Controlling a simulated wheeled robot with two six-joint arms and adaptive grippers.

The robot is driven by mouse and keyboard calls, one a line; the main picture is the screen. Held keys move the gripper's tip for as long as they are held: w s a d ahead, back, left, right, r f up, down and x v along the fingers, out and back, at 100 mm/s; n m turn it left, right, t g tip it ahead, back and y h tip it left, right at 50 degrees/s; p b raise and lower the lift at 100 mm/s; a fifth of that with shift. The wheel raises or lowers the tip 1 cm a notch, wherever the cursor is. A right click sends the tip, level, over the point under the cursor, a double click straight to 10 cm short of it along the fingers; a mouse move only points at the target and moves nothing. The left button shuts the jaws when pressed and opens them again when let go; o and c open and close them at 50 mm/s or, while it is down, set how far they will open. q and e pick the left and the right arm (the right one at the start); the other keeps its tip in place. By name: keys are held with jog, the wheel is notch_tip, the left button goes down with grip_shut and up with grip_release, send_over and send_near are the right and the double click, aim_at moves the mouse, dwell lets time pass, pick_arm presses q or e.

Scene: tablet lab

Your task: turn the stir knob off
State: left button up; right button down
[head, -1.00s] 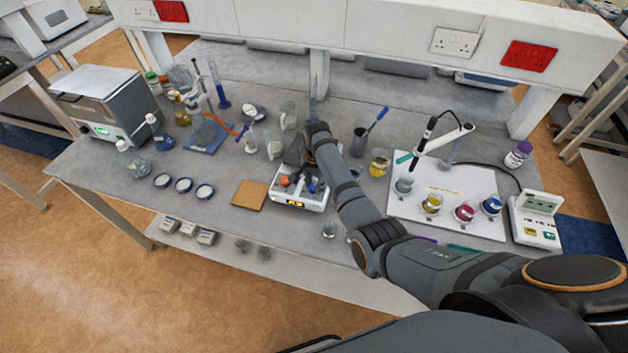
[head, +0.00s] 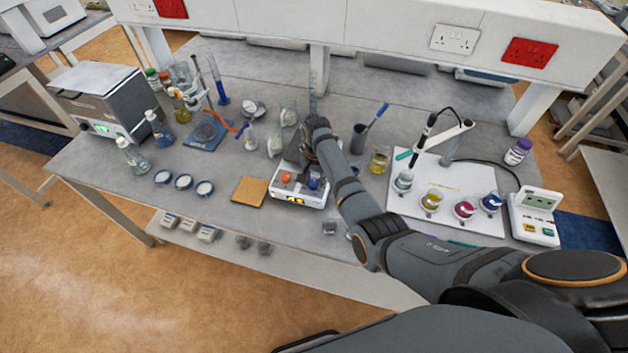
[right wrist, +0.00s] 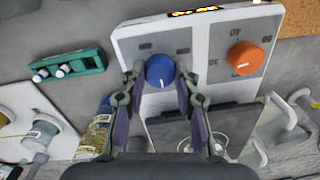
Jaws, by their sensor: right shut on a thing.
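The white hotplate stirrer (head: 283,194) stands near the front edge of the bench. It also shows in the right wrist view (right wrist: 208,35), with a blue knob (right wrist: 160,71) and an orange knob (right wrist: 242,58) on its panel. The orange knob has a numbered scale around it. A white mark shows on the blue knob on the side toward my wrist. My right gripper (right wrist: 160,80) is shut on the blue knob, one finger on each side. In the head view my right gripper (head: 312,172) covers part of the stirrer. My left gripper is not in view.
A brown square mat (head: 249,192) lies left of the stirrer. A yellow beaker (head: 380,160) and a dark cup (head: 359,139) stand to its right. A green rack (right wrist: 68,68) lies beside the stirrer in the wrist view. Glassware stands behind it.

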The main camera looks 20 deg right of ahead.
aim_at(315, 184)
jog(key=c, duration=1)
grip_release()
jog(key=shift+r, duration=0.15)
notch_tip(315, 184, up, 12)
jog(key=shift+s+d+f, duration=0.15)
jog(key=shift+s+f, duration=0.1)
